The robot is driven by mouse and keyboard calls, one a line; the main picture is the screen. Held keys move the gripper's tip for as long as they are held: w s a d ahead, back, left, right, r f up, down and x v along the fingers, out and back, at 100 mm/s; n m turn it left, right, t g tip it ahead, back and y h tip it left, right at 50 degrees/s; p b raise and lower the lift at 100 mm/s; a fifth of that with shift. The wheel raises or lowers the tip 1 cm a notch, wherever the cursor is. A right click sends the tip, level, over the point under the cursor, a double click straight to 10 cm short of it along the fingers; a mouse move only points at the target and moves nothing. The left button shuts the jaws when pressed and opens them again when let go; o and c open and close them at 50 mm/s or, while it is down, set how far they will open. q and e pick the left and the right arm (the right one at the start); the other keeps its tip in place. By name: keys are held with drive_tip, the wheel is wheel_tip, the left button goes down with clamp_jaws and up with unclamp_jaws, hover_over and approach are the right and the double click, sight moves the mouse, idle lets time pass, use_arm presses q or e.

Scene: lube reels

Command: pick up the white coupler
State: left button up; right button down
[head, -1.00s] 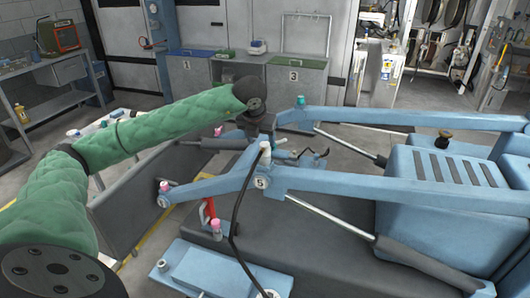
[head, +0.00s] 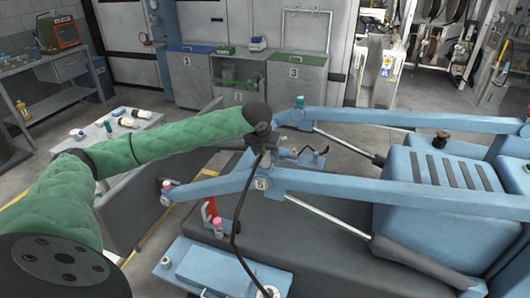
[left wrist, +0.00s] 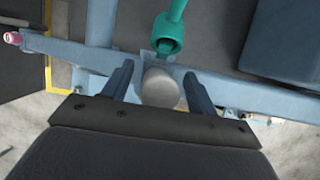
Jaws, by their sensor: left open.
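The white coupler (left wrist: 160,88) shows in the left wrist view as a pale round cylinder seen end-on. It lies between the two fingers of my left gripper (left wrist: 159,72), with a visible gap on at least the left side. The fingers are open. In the head view my left gripper (head: 262,142) is over the blue arm joint marked 5, and it hides the coupler there. A black hose (head: 238,215) hangs down from that spot. My right gripper is in neither view.
A teal fitting (left wrist: 168,42) is just beyond the coupler in the wrist view. Blue lift arms (head: 350,182) run to the right. A pink-capped fitting (head: 166,186) is at the left arm end. A side table (head: 140,128) holds several small fittings.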

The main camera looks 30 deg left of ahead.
use_arm(q)
drive_tip(key=shift+f, duration=0.25)
drive_tip(key=shift+c, duration=0.2)
drive_tip(key=c, duration=1.1)
drive_tip(key=shift+w, duration=0.1)
drive_tip(key=shift+r, duration=0.1)
